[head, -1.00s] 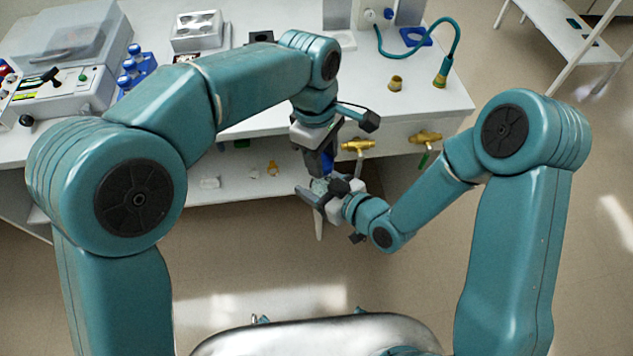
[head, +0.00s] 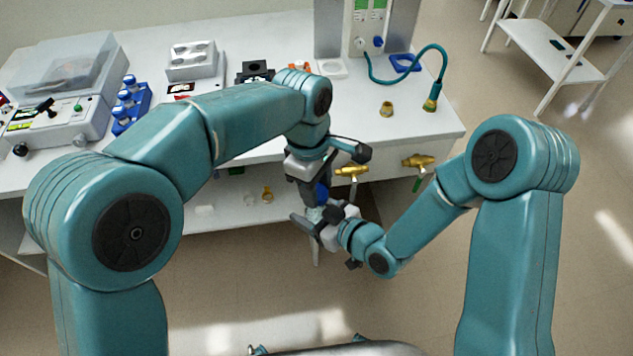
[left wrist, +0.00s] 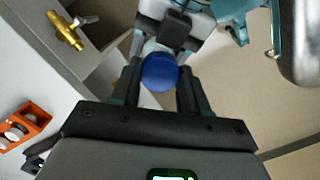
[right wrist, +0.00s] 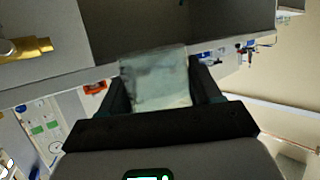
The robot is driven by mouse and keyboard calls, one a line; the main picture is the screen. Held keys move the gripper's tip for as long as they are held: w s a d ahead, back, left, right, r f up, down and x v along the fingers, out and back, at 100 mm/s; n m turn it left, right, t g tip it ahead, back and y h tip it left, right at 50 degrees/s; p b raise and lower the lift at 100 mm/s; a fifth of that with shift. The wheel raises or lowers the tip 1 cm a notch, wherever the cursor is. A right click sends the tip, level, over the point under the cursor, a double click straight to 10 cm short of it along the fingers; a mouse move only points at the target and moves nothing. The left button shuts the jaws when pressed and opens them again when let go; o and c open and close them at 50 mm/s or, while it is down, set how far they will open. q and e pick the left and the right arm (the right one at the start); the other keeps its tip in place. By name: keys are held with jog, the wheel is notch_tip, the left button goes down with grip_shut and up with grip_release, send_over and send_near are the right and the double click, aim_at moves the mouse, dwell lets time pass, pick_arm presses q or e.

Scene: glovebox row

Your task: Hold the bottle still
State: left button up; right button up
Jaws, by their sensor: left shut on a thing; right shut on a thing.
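The bottle has a blue cap (left wrist: 160,72) and a clear, pale body (right wrist: 156,80). It is held in the air in front of the bench, and in the head view the grippers mostly cover it. My left gripper (left wrist: 162,88) is shut on the blue cap from above. My right gripper (right wrist: 158,92) is shut on the bottle body from the side. In the head view a little of the blue cap (head: 322,193) shows between the two grippers.
The white bench (head: 290,107) stands behind, with brass valves (head: 418,161) on its front. On it are a blue rack (head: 130,108) of blue-capped bottles, a lidded machine (head: 65,90) and a teal hose (head: 405,84).

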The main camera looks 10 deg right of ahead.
pick_arm(q)
jog(key=shift+f, duration=0.5)
jog(key=shift+f, duration=0.55)
jog(key=m, duration=0.3)
jog(key=shift+m, duration=0.3)
jog(key=o, duration=1)
jog(key=shift+r, duration=2.3)
